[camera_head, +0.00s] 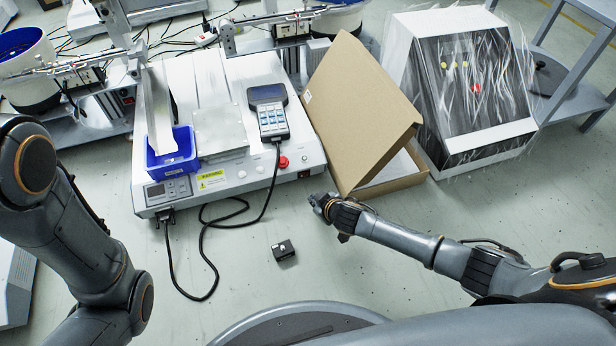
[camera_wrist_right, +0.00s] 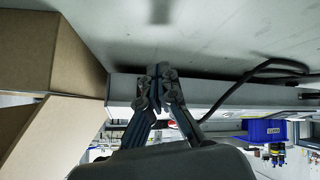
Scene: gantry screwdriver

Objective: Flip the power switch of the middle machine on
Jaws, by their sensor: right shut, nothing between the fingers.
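The middle machine (camera_head: 226,178) is a white box with a red button (camera_head: 284,162) at its front right. A small dark part (camera_head: 304,174) on its front face below that button may be the power switch; whether it is on or off is too small to tell. My right gripper (camera_head: 318,201) is shut and empty, just in front of the machine's right front corner. In the right wrist view the closed fingertips (camera_wrist_right: 159,72) point at the machine's front face (camera_wrist_right: 215,92), which appears upside down, and hide part of it. My left arm shows, but its gripper does not.
An open cardboard box (camera_head: 362,112) stands right of the machine, close to my right gripper. A wrapped machine (camera_head: 462,85) is farther right. A blue bin (camera_head: 172,153) and a corded handheld controller (camera_head: 268,112) sit on the middle machine. A small black block (camera_head: 284,250) lies on the surface in front.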

